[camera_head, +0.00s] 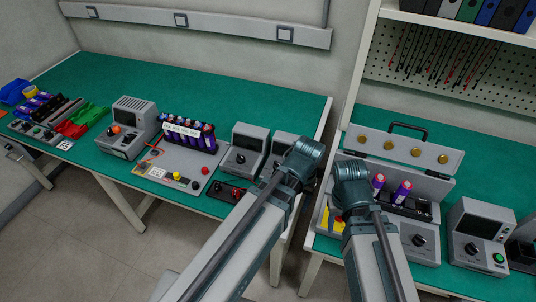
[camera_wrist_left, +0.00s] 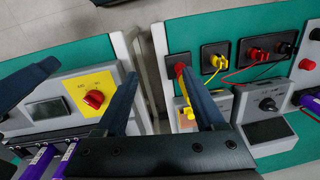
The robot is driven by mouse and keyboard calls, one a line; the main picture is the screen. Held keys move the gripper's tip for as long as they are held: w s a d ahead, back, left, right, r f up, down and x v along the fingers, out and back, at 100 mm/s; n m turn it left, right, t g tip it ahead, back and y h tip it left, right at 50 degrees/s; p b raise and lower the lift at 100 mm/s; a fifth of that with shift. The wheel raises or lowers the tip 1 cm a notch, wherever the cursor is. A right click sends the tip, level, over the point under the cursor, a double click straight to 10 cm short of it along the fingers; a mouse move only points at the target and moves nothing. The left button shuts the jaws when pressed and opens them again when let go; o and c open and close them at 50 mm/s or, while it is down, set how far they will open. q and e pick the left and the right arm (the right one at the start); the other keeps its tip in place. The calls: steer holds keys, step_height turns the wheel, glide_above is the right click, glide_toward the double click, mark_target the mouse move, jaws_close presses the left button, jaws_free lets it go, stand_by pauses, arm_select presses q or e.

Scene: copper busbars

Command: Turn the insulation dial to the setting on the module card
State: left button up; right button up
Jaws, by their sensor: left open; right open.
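Small print is too blurred to show which dial is the insulation one. In the left wrist view a red knob (camera_wrist_left: 95,98) sits on a yellow plate, and a grey unit has a black dial (camera_wrist_left: 268,104). The head view shows black dials on the grey unit (camera_head: 245,143) of the left bench and on the right bench (camera_head: 419,239). A white card (camera_head: 182,131) lies across purple cells. My left gripper (camera_wrist_left: 160,68) is open and empty, above the gap between the benches. My right gripper (camera_head: 338,200) is open over the right bench's left edge; its fingertips are mostly hidden.
The left bench (camera_head: 215,90) holds several grey units, cells and cables. The right bench has an open case (camera_head: 395,150), purple cells (camera_head: 401,192) and a grey unit with a green button (camera_head: 484,235). A gap separates the benches. The left bench's back strip is clear.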

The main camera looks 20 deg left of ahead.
arm_select(q)
steer(key=w+a+r+n+p, duration=0.1)
steer(key=w+a+r+n, duration=0.1)
steer(key=w+a+n, duration=0.3)
steer(key=w+a+r+n+p, duration=0.1)
steer(key=w+r+n+p, duration=0.1)
steer(key=w, duration=0.6)
steer(key=n+p, duration=0.1)
steer(key=n, duration=0.5)
glide_toward(277, 162)
arm_select(e)
step_height(277, 162, up, 6)
arm_select(q)
steer(key=shift+h, duration=0.4)
step_height(277, 162, down, 9)
steer(key=b, duration=1.3)
steer(key=shift+s+a+f, duration=0.15)
steer(key=shift+a+f, duration=0.05)
arm_select(e)
step_height(277, 162, down, 14)
steer(key=shift+r, duration=0.1)
arm_select(q)
jaws_close()
